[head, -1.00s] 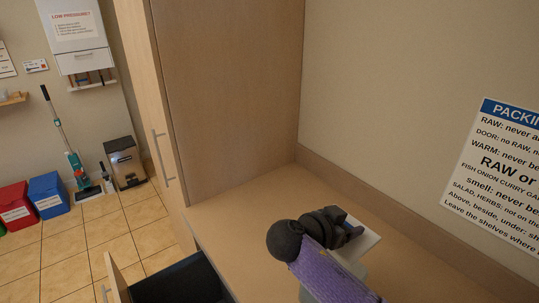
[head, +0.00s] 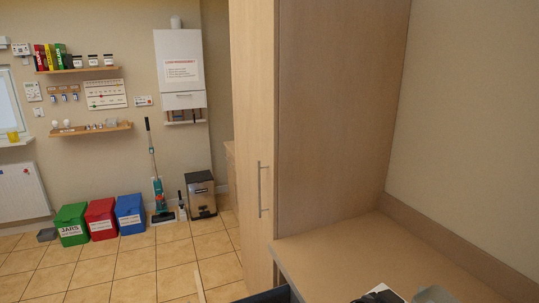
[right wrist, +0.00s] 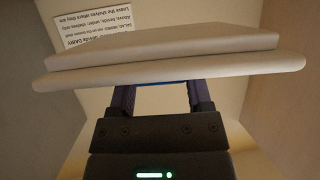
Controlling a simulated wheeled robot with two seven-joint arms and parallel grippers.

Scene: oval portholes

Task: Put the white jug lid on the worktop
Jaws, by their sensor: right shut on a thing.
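The white jug lid (right wrist: 172,66) is a flat, pale, two-layered slab across the right wrist view. My right gripper (right wrist: 163,92) is shut on it, with a dark purple finger on each side below the lid's near edge. Where the fingertips meet the lid is partly hidden. Pale and dark shapes at the head view's bottom edge are too cut off to tell apart. My left gripper is not in view.
A tall wooden cabinet (head: 335,120) stands at the worktop's left end, with a wall along its right side. A dark open drawer (head: 268,296) shows at the bottom edge. Green (head: 72,224), red (head: 101,218) and blue (head: 130,214) bins stand far left.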

